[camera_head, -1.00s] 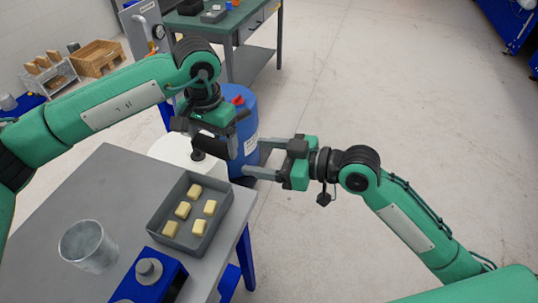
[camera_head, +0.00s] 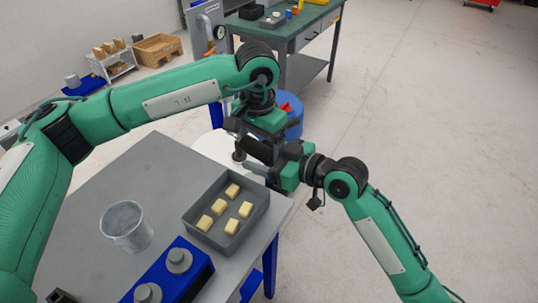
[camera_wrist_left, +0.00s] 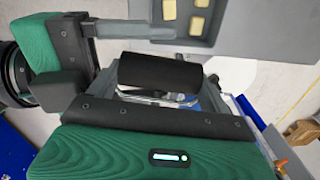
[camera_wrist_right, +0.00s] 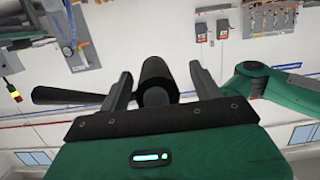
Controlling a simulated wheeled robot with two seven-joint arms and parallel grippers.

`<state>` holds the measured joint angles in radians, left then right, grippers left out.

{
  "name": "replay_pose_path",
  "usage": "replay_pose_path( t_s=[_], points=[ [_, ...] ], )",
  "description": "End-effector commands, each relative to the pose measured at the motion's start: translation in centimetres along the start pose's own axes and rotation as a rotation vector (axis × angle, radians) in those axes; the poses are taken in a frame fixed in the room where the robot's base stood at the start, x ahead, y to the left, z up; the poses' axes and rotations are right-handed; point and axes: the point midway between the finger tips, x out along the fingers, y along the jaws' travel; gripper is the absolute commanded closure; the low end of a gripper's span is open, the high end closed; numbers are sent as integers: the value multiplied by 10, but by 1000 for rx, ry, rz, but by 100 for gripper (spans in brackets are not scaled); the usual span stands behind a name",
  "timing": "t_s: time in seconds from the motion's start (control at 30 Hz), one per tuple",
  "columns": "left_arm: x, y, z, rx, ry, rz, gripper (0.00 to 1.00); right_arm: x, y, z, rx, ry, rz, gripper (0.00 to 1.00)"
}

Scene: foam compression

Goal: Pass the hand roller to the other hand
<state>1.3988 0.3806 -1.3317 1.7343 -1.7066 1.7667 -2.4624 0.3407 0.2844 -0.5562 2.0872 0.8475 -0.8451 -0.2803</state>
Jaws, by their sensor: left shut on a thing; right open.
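The hand roller (camera_head: 260,150) has a black cylinder, held in the air beyond the tray. My left gripper (camera_head: 252,138) is shut on it. In the left wrist view the black cylinder (camera_wrist_left: 160,71) lies across the space in front of the jaws, above a metal frame. My right gripper (camera_head: 256,160) is open and close beside the roller. In the right wrist view the roller's cylinder (camera_wrist_right: 157,78) sits between its two spread fingers, seen end-on. Whether either finger touches it cannot be told. The part in the left jaws is mostly hidden.
Below stands a grey table (camera_head: 110,185) with a dark tray (camera_head: 262,205) of several pale blocks, a metal cup (camera_head: 127,228) and a blue block with knobs (camera_head: 172,275). A white round top (camera_head: 212,146) and a blue drum (camera_head: 294,125) stand behind. Floor at right is clear.

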Motion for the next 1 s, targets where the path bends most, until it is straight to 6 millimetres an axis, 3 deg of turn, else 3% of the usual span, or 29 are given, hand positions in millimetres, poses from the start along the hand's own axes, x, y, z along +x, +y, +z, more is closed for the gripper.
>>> replay_pose_path(
  t_s=[0.13,0.4,0.43,0.5,0.8,1.0],
  points=[
    [0,0,0,0,1,0,46,0,0,0,0,0,0,37],
    [0,0,0,-1,2,-1,46,0,-1,0,1,1,-2,87],
    [-1,0,-1,-1,2,-1,16,0,-1,-1,0,2,-3,87],
    [-1,0,-1,-1,3,0,3,0,-1,-1,0,2,-3,97],
    [-3,1,0,3,1,1,0,0,0,-1,0,2,-1,96],
    [-31,1,-1,3,6,1,0,0,0,0,1,0,-1,96]
  ],
)
